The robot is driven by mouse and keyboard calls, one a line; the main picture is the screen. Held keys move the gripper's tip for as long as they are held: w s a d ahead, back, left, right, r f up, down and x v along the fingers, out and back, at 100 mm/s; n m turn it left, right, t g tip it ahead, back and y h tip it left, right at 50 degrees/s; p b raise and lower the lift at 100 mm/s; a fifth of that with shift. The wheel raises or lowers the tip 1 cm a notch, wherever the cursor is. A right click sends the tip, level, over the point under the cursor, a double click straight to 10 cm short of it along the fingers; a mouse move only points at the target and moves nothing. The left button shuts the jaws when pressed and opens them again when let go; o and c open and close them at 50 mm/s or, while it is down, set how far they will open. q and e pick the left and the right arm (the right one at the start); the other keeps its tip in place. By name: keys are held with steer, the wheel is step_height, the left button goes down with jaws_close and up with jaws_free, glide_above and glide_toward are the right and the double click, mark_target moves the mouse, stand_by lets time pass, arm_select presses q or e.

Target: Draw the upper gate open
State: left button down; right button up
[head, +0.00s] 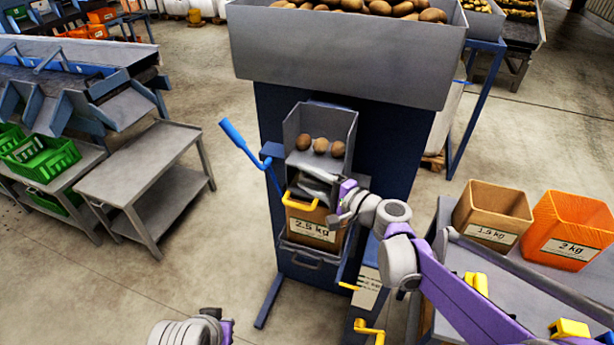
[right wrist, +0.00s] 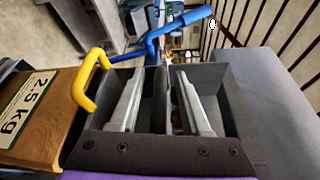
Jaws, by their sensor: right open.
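The potato grader stands in the middle of the head view, with a grey pocket (head: 320,127) holding three potatoes (head: 320,146). Below the pocket is a yellow handle (head: 299,203), just above the 2.5 kg box (head: 313,232). The same handle shows left of my fingers in the right wrist view (right wrist: 88,78). The gate itself is mostly hidden behind my gripper. My right gripper (head: 318,184) is open and empty between the pocket and the handle; its two grey fingers (right wrist: 160,103) are apart, beside the handle and not around it. Only part of my left arm shows at the bottom.
A blue lever (head: 245,143) sticks out on the grader's left. A hopper (head: 345,58) full of potatoes is above. A 1.5 kg box (head: 492,214) and an orange 2 kg box (head: 568,230) stand at right. A grey cart (head: 140,165) is at left; the floor between is clear.

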steer(key=shift+w+a, duration=0.2)
jaws_close()
steer(key=shift+s, duration=0.1)
steer(key=shift+s+f, duration=0.1)
steer(key=shift+f, duration=0.05)
stand_by(1.1)
